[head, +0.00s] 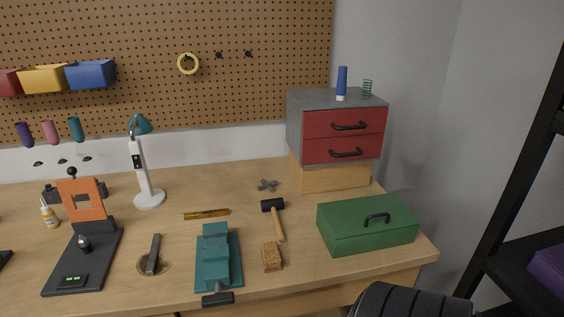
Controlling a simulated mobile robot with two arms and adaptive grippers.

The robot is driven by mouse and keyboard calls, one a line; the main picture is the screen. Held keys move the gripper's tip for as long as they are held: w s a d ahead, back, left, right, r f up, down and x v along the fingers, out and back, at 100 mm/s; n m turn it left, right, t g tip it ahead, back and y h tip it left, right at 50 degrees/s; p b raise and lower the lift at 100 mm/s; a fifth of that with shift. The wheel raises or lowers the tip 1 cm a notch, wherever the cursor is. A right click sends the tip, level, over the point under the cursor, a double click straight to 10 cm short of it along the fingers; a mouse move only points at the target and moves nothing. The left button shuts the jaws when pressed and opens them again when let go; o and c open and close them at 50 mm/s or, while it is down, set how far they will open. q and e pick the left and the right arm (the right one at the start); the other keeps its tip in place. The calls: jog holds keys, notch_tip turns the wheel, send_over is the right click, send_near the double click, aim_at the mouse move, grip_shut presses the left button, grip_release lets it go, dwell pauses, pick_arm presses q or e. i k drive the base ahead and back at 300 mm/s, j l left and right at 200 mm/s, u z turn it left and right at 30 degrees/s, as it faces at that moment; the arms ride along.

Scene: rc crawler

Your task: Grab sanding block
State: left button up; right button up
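A small brown, speckled block (271,257), which looks like the sanding block, lies on the wooden workbench (340,272) near its front edge. It sits just right of a teal vise (215,258) and below a hammer with a black head and wooden handle (277,219). A narrow gap separates the block from the vise, and its top is uncovered. Neither of my grippers shows in the head view.
A green toolbox (366,226) stands right of the block. Behind it, a red-drawer cabinet (343,132) rests on a wooden base. A brass-coloured bar (206,214) lies behind the vise. A dark striped shape (413,303) is cut off at the bottom edge.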

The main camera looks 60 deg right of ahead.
aim_at(271, 259)
jog(key=z, duration=1.65)
